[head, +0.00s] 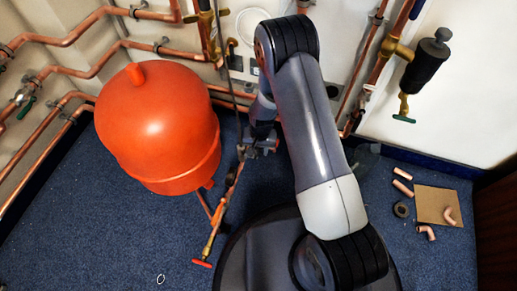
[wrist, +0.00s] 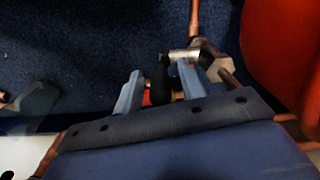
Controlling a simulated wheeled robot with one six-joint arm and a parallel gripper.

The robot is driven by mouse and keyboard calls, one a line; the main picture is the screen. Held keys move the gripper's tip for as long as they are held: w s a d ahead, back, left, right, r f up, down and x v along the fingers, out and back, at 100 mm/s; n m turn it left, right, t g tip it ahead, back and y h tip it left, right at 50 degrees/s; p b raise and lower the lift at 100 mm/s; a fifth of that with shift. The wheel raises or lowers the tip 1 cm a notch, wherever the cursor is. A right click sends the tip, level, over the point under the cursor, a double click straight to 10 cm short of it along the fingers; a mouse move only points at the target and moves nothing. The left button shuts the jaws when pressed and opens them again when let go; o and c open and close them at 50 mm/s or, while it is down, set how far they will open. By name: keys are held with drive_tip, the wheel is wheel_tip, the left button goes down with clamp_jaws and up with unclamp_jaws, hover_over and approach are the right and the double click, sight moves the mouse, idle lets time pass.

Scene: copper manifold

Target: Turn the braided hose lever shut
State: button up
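The thin grey braided hose (head: 234,95) hangs to the right of the red tank in the head view. Its lower end meets a small valve fitting (head: 241,151) on a copper pipe. My gripper (head: 270,147) is right beside that fitting, pointing down. In the wrist view a metal valve body (wrist: 213,64) sits at the right finger. My gripper (wrist: 160,88) has its two grey fingers apart, with a dark rounded part (wrist: 158,86) and a bit of red between them. I cannot tell whether this is the lever or whether the fingers touch it.
The large red tank (head: 160,125) stands close on the left. A red-handled valve (head: 201,263) is on the lower pipe. Copper pipes line the wall (head: 95,70). Loose copper elbows and a cardboard piece (head: 432,205) lie at right. Blue carpet (head: 90,240) is clear at lower left.

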clamp_jaws()
idle(0.3)
drive_tip(key=shift+w+d+f+g, duration=0.1)
drive_tip(key=shift+w+d+g, duration=0.1)
drive_tip(key=shift+g, duration=0.1)
drive_tip(key=shift+w+g+y+b, duration=0.4)
drive_tip(key=shift+w+g+y, duration=0.15)
drive_tip(key=shift+g, duration=0.55)
drive_tip(key=shift+o, duration=0.3)
unclamp_jaws()
